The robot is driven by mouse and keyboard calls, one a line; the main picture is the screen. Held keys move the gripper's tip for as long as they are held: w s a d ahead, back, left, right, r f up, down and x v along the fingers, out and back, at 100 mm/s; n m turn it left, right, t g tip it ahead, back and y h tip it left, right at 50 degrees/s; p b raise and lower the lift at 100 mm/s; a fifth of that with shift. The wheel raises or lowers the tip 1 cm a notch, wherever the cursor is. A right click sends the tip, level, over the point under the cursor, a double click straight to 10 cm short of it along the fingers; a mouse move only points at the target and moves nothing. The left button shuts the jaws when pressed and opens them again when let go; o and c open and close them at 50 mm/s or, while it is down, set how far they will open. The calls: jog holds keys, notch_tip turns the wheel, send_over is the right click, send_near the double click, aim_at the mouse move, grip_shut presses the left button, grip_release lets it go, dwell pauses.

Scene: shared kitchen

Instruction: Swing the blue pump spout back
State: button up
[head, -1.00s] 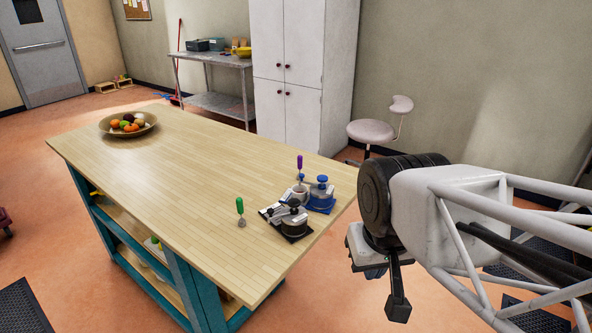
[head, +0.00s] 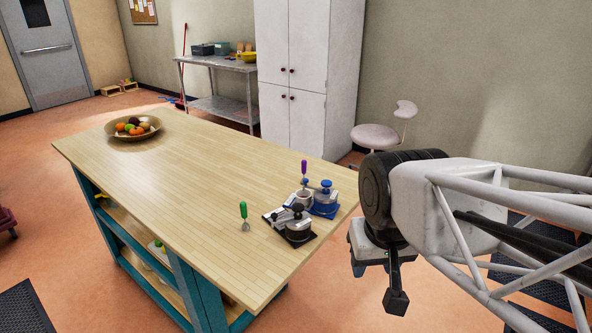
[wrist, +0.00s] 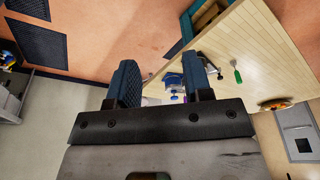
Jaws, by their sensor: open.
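The blue pump (head: 325,207) stands on a blue base near the right corner of the wooden table, with a blue knob on top. A small blue part shows at its upper left; its spout's exact direction is too small to tell. In the wrist view the blue pump (wrist: 173,82) shows far off between the fingers, partly hidden by the right one. My gripper (head: 396,299) hangs past the table's right edge, to the right of the pump and apart from it. In the wrist view my gripper (wrist: 160,75) is open and empty.
A dark-based metal device (head: 297,228) stands close in front of the pump, with a light cup (head: 304,198) and a purple-handled tool (head: 304,169) beside it. A green-handled tool (head: 243,212) is to the left. A fruit bowl (head: 112,130) sits at the far end; the table between is clear.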

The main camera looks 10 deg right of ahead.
jog(key=w+r+m, duration=0.3)
jog(key=w, duration=0.9)
jog(key=m+g, duration=0.3)
jog(key=m, duration=0.6)
send_near(306, 179)
jog(key=shift+s+d+f, duration=0.1)
jog(key=shift+s+f, duration=0.2)
jog(key=shift+s, duration=0.15)
jog(key=shift+w+f, duration=0.2)
jog(key=shift+w, duration=0.15)
jog(key=shift+f, duration=0.1)
jog(key=shift+f, duration=3.8)
grip_shut()
